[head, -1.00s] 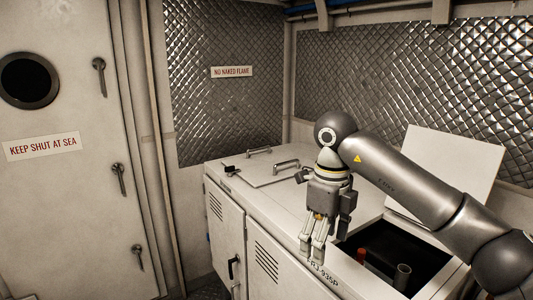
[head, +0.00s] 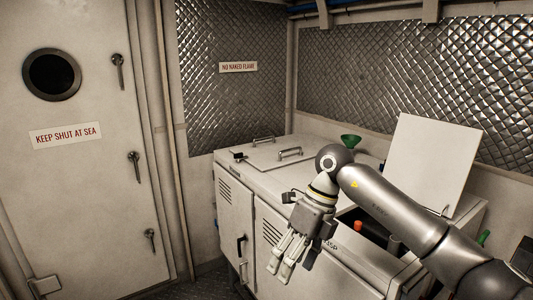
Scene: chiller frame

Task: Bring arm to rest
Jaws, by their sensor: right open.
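My right arm comes in from the right across the white chiller cabinet (head: 232,199). My right gripper (head: 282,268) hangs in front of the cabinet's front face, fingers pointing down, open and with nothing visible between the fingers. My left gripper is not in view. The chiller's right-hand lid (head: 432,160) stands raised. Its dark opening is partly hidden behind my arm; an orange-topped item (head: 358,226) and a grey cylinder (head: 393,244) show inside.
The closed left lid (head: 268,152) has metal handles. A green funnel (head: 350,141) stands at the cabinet's back edge, and a green object (head: 484,238) is at the right. A shut door (head: 75,190) with a porthole is on the left. The floor left of the cabinet is clear.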

